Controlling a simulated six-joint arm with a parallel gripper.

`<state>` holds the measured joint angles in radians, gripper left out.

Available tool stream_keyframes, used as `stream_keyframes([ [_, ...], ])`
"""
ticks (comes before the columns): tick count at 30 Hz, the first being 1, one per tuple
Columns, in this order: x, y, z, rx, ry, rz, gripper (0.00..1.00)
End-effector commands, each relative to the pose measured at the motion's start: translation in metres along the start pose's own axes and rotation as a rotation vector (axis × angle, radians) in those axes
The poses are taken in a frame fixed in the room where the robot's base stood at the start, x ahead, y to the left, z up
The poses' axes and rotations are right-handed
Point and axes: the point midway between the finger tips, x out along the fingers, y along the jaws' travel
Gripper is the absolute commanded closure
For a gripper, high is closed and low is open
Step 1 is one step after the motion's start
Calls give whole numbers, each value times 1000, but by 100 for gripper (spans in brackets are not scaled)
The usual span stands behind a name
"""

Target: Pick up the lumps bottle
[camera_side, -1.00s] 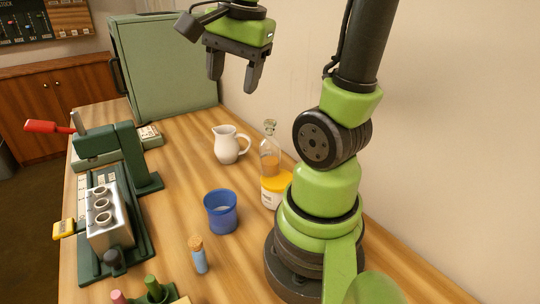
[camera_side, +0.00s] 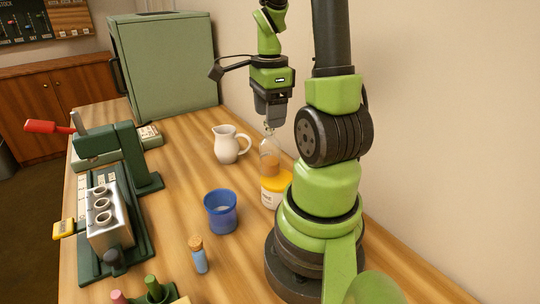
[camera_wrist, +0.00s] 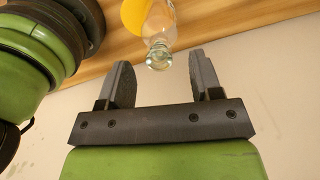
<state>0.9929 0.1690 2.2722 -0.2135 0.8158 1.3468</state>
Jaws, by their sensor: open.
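A clear glass bottle (camera_side: 269,158) with orange contents in its lower part stands upright on the table near my arm's base. A white jar (camera_side: 269,199) with a yellow lid stands just in front of it. No label names lumps legibly, so I cannot tell for sure which is the lumps bottle. My gripper (camera_side: 272,123) is open and points down just above the glass bottle's mouth. In the wrist view, the glass bottle (camera_wrist: 160,22) lies ahead of and between the fingertips of my gripper (camera_wrist: 160,62), with nothing held. The jar's yellow lid (camera_wrist: 133,16) shows beside it.
A white jug (camera_side: 227,146) stands behind and left of the bottle. A blue cup (camera_side: 220,213) and a small corked blue vial (camera_side: 199,256) stand in front. A green press (camera_side: 115,150) and a metal block (camera_side: 108,217) are left. A wall borders the right.

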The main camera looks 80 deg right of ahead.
Motion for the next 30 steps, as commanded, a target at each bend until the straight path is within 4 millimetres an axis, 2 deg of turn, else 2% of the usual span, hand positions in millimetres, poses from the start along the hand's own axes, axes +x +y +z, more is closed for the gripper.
stream_keyframes([
  [6,27,2,1,0,0,4,41],
  [15,32,1,1,0,0,0,41],
  [16,32,1,1,0,0,0,43],
  [23,32,1,1,0,0,-1,96],
  [24,32,1,1,0,0,-1,100],
  [30,32,1,1,0,0,-1,100],
])
